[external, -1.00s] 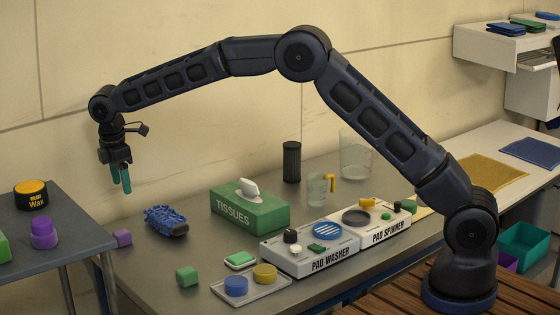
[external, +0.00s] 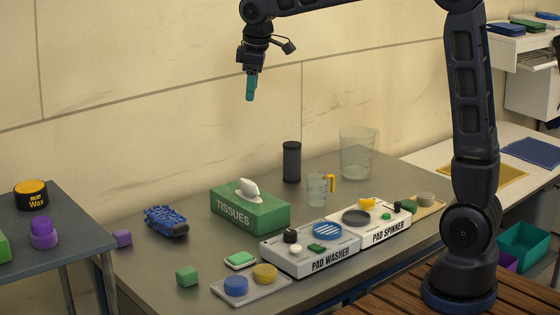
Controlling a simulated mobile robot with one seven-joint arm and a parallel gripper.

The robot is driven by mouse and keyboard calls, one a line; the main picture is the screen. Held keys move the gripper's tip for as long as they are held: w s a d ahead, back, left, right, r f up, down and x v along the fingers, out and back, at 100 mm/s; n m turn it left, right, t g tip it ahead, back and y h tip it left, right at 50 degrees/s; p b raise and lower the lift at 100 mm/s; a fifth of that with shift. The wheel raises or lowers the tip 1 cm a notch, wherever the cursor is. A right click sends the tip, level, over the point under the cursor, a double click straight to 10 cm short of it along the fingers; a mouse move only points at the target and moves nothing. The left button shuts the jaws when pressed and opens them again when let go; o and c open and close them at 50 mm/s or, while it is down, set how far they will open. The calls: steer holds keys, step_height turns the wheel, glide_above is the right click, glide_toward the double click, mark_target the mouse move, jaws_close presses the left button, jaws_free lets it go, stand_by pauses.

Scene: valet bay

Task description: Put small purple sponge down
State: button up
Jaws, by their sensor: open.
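A small purple sponge (external: 123,239) rests on the metal bench at its left end, beside the darker side table. My gripper (external: 250,98) is open and empty, with teal fingertips pointing down. It hangs high in the air above the tissue box, well up and to the right of the purple sponge, touching nothing.
A blue mitt (external: 166,221), tissue box (external: 250,211), green cube (external: 187,275) and tray (external: 262,294) with pads stand on the bench. The pad washer (external: 310,254) and pad spinner (external: 375,226) are to the right. Wax (external: 31,195) and a purple applicator (external: 44,234) sit on the left table.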

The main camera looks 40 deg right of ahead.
steer(key=s+d+r+m, duration=0.2)
steer(key=s+d+m, duration=0.1)
steer(key=s+d, duration=0.65)
steer(key=s+d+f+m+t, duration=0.1)
steer(key=s+d+f+m, duration=0.1)
steer(key=s, duration=0.5)
steer(key=s+d+f+m, duration=0.2)
steer(key=s+d, duration=0.3)
steer(key=s, duration=0.3)
steer(key=s+d+f+m+t, duration=0.1)
steer(key=s+d+f+m, duration=0.1)
steer(key=s, duration=0.5)
steer(key=shift+s+d+f+t, duration=0.3)
steer(key=shift+s+d+f, duration=0.1)
steer(key=shift+d+f, duration=0.45)
